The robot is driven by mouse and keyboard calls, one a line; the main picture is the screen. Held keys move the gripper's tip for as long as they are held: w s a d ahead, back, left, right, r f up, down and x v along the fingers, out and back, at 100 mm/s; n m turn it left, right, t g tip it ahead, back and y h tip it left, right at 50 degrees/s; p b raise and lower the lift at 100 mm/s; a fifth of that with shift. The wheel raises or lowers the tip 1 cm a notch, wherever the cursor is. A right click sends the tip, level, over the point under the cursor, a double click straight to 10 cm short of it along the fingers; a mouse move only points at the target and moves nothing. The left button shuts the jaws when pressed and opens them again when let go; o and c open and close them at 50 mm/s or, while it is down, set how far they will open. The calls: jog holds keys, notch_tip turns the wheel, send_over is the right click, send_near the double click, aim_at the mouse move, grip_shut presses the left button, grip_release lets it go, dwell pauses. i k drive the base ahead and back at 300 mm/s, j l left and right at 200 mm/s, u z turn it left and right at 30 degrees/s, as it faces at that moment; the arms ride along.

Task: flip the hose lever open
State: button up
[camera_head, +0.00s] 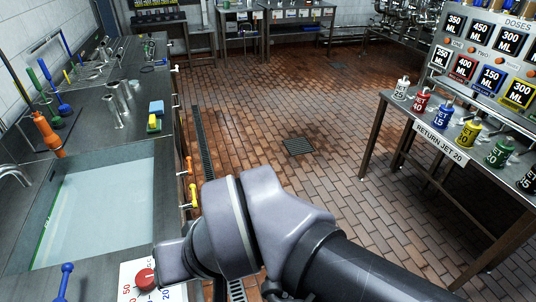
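I cannot tell for certain which part is the hose lever. On the front edge of the sink counter are a yellow lever (193,196) and an orange lever (189,165). A blue-handled lever (65,281) stands at the lower left, beside the basin. An orange spray handle (47,134) stands at the basin's far left corner. My grey arm crosses the bottom middle, and its far link lies over the counter edge beside a red knob (146,279) on a numbered plate. My gripper's fingers do not show.
The water-filled basin (100,200) is set in the steel counter at left. Metal cups (112,103), a blue and yellow sponge (155,115) and brushes lie beyond it. A steel table with coloured jet cups (468,132) stands at right. The tiled floor between is clear.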

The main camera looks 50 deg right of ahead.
aim_at(189, 159)
jog(key=z, duration=0.6)
jog(key=i+l+u, duration=0.15)
jog(key=i+l, duration=0.15)
jog(key=i, duration=0.2)
jog(key=i+l+u, duration=0.15)
jog(key=i+l, duration=0.15)
jog(key=i, duration=0.2)
